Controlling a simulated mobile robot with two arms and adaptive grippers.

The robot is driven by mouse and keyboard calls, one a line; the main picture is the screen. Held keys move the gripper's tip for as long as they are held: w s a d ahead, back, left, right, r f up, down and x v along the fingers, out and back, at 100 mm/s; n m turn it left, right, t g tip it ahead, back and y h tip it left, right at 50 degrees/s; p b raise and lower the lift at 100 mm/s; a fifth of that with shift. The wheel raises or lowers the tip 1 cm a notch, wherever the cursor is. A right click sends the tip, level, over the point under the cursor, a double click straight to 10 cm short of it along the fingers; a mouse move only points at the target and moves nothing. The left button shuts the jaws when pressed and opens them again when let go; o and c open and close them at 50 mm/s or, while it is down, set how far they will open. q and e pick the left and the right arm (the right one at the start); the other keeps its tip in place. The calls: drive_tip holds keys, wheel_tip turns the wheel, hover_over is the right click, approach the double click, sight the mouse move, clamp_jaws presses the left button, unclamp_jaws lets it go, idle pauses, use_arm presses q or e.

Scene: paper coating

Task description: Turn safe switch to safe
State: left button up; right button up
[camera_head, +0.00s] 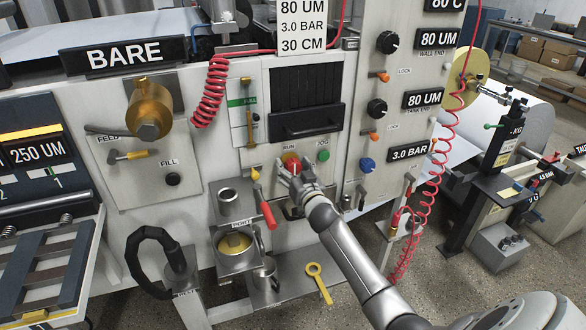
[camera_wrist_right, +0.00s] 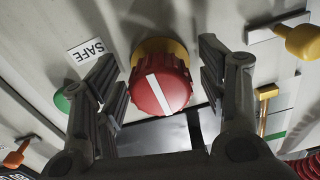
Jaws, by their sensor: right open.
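The safe switch (camera_wrist_right: 160,88) is a red round knob with a white bar on a yellow collar, fixed to the machine's grey panel. In the head view the switch (camera_head: 291,160) is partly hidden by my right gripper (camera_head: 287,170). In the right wrist view my right gripper (camera_wrist_right: 160,85) is open, with one finger on each side of the red knob and gaps between fingers and knob. The white bar runs at a slant. A SAFE label (camera_wrist_right: 88,50) is on the panel to the left of the knob in the wrist view. My left gripper is not in view.
A green JOG button (camera_head: 323,155) is just right of the switch. A red-handled lever (camera_head: 265,205) stands close below left. A dark drawer-like handle (camera_head: 306,122) is above.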

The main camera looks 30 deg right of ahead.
drive_tip(key=c, duration=1)
drive_tip(key=shift+c, duration=0.2)
drive_tip(key=shift+n, duration=0.3)
drive_tip(key=n, duration=0.3)
drive_tip(key=shift+d+n, duration=0.1)
drive_tip(key=shift+n, duration=0.3)
drive_tip(key=n, duration=0.4)
drive_tip(key=shift+n, duration=0.3)
drive_tip(key=n, duration=0.4)
drive_tip(key=shift+d+r, duration=0.1)
drive_tip(key=n, duration=0.4)
drive_tip(key=shift+n, duration=0.6)
